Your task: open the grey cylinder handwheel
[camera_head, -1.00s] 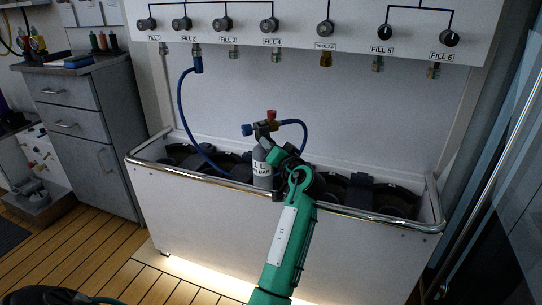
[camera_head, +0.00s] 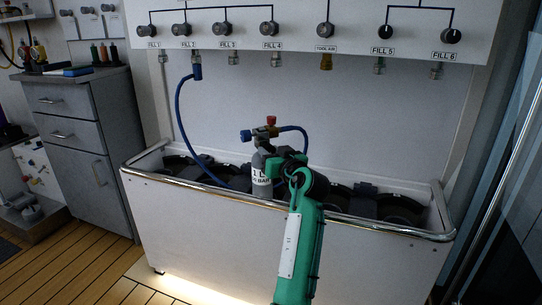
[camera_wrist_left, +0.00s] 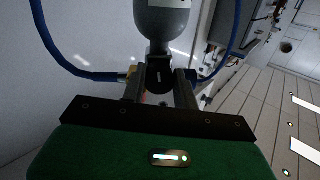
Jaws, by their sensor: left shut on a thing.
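The grey cylinder (camera_head: 261,178), with a white label, stands upright in the white trough. On its valve are a blue knob (camera_head: 245,135) and a red knob (camera_head: 271,120). My left gripper (camera_head: 281,160) is at the right side of the cylinder's valve, at the end of my green arm. My right gripper is out of view.
A blue hose (camera_head: 180,112) loops from the fill panel (camera_head: 210,14) into the trough (camera_head: 282,238). Black holders (camera_head: 396,208) fill the trough beside the cylinder. A chrome rail (camera_head: 380,228) runs along its front edge. A grey cabinet (camera_head: 75,135) stands at left.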

